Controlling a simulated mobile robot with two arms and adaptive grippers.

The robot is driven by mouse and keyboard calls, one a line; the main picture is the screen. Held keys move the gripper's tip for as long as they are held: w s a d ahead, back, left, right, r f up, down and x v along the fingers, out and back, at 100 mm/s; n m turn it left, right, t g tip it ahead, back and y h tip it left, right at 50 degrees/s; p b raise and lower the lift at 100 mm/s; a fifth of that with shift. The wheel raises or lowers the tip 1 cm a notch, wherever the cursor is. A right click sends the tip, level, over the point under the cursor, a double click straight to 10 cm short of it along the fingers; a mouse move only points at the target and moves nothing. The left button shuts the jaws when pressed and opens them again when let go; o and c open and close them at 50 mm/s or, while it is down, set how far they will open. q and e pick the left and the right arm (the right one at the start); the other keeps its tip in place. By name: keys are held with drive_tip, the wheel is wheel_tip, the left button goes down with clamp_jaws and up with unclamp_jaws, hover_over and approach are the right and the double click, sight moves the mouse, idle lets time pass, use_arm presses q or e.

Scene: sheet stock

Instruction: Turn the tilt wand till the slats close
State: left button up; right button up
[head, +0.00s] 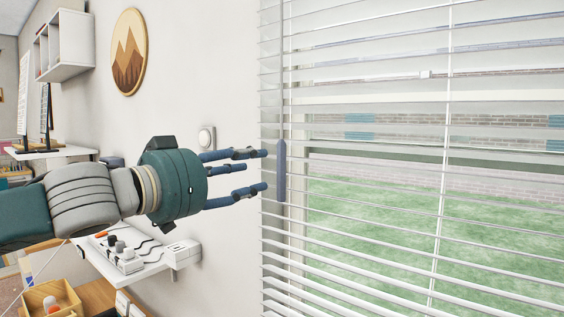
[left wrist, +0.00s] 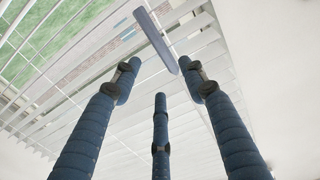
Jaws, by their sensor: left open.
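The window blind (head: 400,270) has white horizontal slats that stand open, with grass and a brick wall showing between them. The tilt wand's blue-grey grip (head: 281,170) hangs upright in front of the slats near the blind's left edge. My left gripper (head: 266,170) is open, its blue fingers pointing right at the grip, with the tips just left of it. In the left wrist view the wand grip (left wrist: 156,40) shows beyond the spread fingers (left wrist: 160,80) and nothing is between them. I cannot tell whether any fingertip touches it. My right gripper is not in view.
Below the arm, a white shelf (head: 150,268) holds a power strip (head: 120,255) and small items. A wooden tray (head: 48,297) is at lower left. A round mountain plaque (head: 128,52) hangs above.

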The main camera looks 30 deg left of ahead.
sight(282, 162)
use_arm(q)
drive_tip(key=w+p, duration=0.1)
drive_tip(key=w, duration=0.1)
drive_tip(key=w+p, duration=0.2)
drive_tip(key=w, duration=0.1)
drive_tip(key=shift+w+d+r, duration=0.1)
drive_tip(key=shift+w+r, duration=0.15)
drive_tip(key=shift+w, duration=0.05)
drive_tip(key=w+p, duration=0.1)
drive_tip(key=p, duration=0.1)
drive_tip(key=w+p, duration=0.1)
drive_tip(key=p, duration=0.1)
drive_tip(key=w+p, duration=0.2)
drive_tip(key=shift+w+d+r, duration=0.1)
drive_tip(key=shift+r, duration=0.15)
drive_tip(key=shift+w+d+f+p, duration=0.2)
drive_tip(key=shift+w+p, duration=0.25)
drive_tip(key=shift+p, duration=0.4)
drive_tip(key=shift+f, duration=0.1)
drive_tip(key=shift+a, duration=0.1)
clamp_jaws()
